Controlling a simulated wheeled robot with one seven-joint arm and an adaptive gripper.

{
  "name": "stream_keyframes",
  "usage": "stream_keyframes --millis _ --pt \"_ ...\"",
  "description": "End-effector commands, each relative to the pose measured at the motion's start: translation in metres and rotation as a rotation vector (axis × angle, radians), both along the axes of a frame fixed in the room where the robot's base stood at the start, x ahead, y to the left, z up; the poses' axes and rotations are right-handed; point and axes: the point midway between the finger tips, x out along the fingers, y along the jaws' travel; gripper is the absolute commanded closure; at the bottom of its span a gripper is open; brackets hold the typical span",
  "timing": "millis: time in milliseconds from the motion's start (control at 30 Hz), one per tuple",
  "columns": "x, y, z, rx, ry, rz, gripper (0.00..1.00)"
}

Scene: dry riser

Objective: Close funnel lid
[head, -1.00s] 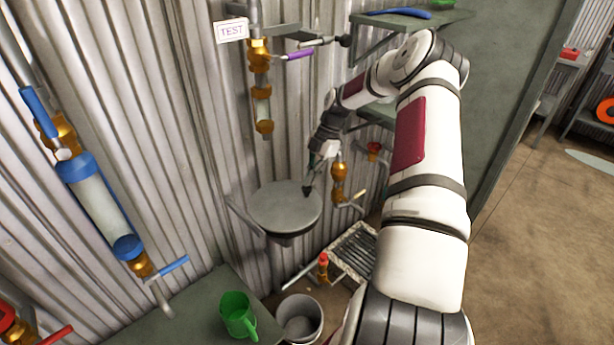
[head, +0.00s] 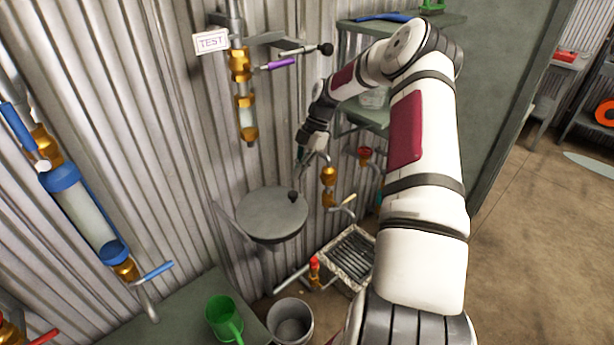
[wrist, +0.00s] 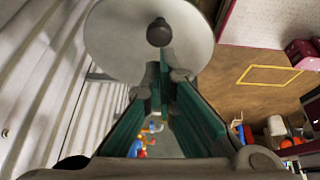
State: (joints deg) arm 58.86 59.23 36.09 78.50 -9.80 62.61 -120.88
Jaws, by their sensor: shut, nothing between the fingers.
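The funnel lid (head: 268,212) is a round grey disc with a dark knob (head: 292,196) near its right edge. It lies roughly flat over the funnel at the corrugated wall; the funnel below is mostly hidden. In the wrist view the lid (wrist: 120,35) fills the top, with its knob (wrist: 159,32) just beyond my fingertips. My gripper (head: 299,163) is shut and empty, a little above the knob and apart from it in the head view. It also shows in the wrist view (wrist: 165,75), with green finger pads.
Brass valve pipework (head: 329,185) stands right of the lid. A purple-handled valve (head: 281,64) hangs above. A floor grate (head: 348,258), bucket (head: 290,320) and green jug (head: 222,318) are below. Shelves (head: 362,115) are behind my arm.

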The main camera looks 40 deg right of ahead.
Motion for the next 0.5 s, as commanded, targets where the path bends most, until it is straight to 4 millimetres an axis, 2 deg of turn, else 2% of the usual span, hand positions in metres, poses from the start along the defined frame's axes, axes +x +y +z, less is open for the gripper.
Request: stream_keyframes --millis 33,500 --pt "0.001 -0.01 0.003 -0.004 -0.002 -0.006 1.0" --pt "-0.001 -0.062 0.052 -0.004 -0.001 -0.005 1.0"
